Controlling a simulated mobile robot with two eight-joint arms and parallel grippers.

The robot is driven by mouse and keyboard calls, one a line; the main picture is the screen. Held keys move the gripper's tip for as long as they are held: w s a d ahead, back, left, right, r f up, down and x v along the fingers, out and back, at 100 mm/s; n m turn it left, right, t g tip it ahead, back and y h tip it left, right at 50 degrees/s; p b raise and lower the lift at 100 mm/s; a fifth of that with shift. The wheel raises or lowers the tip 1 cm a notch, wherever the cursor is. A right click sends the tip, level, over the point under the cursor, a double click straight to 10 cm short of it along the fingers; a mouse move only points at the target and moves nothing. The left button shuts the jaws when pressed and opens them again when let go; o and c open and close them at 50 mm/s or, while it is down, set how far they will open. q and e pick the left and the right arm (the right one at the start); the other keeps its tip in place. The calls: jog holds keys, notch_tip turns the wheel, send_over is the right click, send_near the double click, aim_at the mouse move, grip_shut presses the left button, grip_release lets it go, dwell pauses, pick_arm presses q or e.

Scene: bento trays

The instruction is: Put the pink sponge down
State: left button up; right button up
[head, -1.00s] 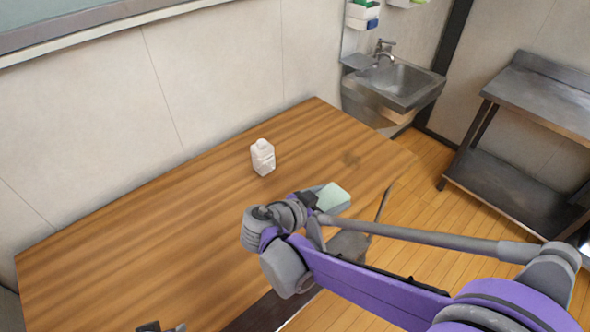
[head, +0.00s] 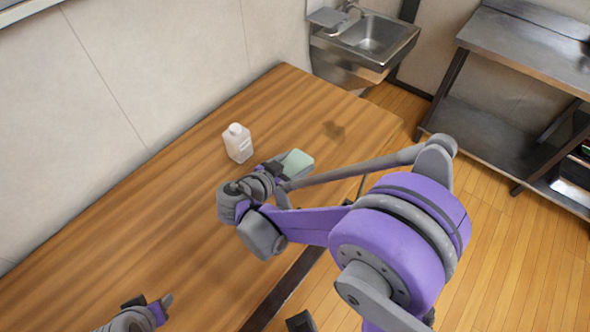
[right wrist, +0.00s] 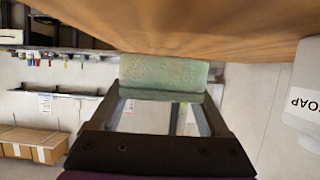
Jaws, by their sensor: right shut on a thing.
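The sponge that shows is pale green, not pink; no pink sponge is in view. My right gripper (head: 283,174) is shut on the green sponge (head: 298,163) over the right part of the wooden table. In the right wrist view the sponge (right wrist: 165,73) sits across the fingertips (right wrist: 163,98), with the table surface close beside it. I cannot tell whether the sponge touches the table. My left gripper (head: 150,304) shows only partly at the bottom left, and its jaws are unclear.
A white bottle (head: 238,143) stands upright on the table (head: 180,190), left of the sponge; its SOAP label shows in the right wrist view (right wrist: 305,100). The table's left part is clear. A sink (head: 370,35) and metal shelf (head: 520,50) stand beyond.

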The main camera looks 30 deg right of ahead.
aim_at(296, 170)
pick_arm(q)
jog(key=shift+f, duration=0.3)
pick_arm(e)
jog(key=shift+f, duration=1.45)
